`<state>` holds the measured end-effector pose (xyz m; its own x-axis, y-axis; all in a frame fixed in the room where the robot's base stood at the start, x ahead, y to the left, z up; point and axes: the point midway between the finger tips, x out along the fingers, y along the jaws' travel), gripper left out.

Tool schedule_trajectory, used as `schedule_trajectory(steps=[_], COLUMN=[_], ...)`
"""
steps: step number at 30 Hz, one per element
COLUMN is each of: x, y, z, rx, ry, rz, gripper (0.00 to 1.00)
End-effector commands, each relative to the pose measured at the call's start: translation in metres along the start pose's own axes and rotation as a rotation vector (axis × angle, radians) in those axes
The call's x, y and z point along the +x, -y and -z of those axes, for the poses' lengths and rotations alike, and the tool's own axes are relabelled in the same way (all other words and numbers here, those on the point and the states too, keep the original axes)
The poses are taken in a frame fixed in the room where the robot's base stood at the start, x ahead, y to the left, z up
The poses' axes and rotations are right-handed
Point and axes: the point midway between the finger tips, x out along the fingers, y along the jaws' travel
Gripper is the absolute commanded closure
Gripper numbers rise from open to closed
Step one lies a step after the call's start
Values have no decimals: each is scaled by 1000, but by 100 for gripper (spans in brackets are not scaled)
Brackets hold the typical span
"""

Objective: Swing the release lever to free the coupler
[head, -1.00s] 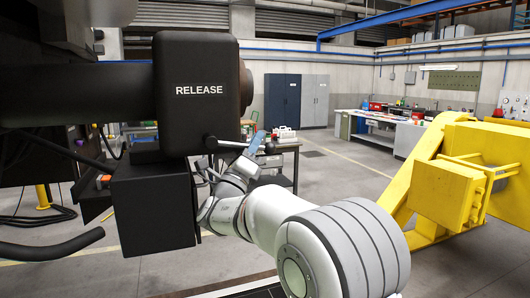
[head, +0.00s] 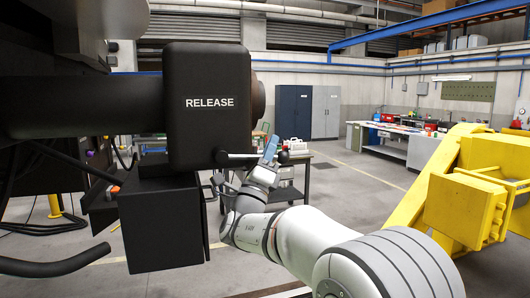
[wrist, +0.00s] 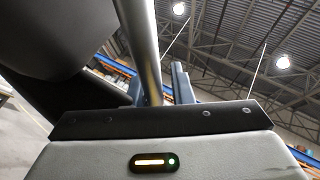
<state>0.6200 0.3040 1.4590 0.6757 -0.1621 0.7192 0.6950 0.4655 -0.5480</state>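The black coupler box (head: 209,103) marked RELEASE hangs at the left of the head view. In the wrist view the lever appears as a grey rod (wrist: 145,45) running down between the two fingers (wrist: 160,85). A gap shows between rod and right finger, so the gripper looks open around it. Contact with the left finger is unclear.
A black box (head: 160,220) hangs below the coupler, left of my arm. A large yellow frame (head: 465,205) stands at the right. A dark worktable (head: 300,185) stands behind my gripper. Open floor lies between the worktable and the yellow frame.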

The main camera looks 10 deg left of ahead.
Motion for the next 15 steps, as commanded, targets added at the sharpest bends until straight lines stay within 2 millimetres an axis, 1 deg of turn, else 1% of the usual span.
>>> schedule_trajectory(steps=[1, 5, 11, 13, 15], x=[-1, -3, -5, -9, -16], y=[0, -2, -3, -4, -5], z=[-1, -4, -5, -4, -4], rx=[1, 3, 4, 4, 5], ry=[2, 5, 7, 7, 8], rz=[-2, -7, -10, -11, -12], gripper=[75, 66, 66, 66, 66])
